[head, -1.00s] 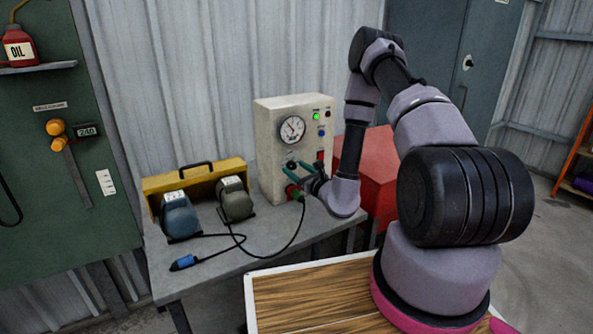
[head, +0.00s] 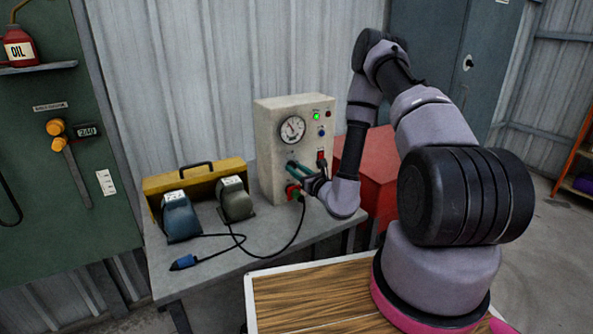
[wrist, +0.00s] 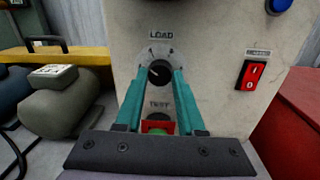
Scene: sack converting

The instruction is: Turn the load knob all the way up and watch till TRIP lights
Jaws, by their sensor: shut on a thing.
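The test box (head: 268,150) is a cream cabinet on the bench. Its LOAD knob (wrist: 159,72) is round and black with a white pointer mark to the upper left. My gripper (wrist: 161,76) has its teal fingers on either side of the knob and is shut on it; in the head view my gripper (head: 291,166) hides the knob. A round gauge (head: 292,129) sits above. A green lamp (head: 316,116) is lit. A red lamp (head: 328,114) beside it looks dark; its label is too small to read.
A blue button (head: 321,132) and a red rocker switch (wrist: 252,75) are right of the knob. Two motors, a blue one (head: 181,218) and a grey-green one (head: 236,200), stand left. A red cabinet (head: 373,190) is right.

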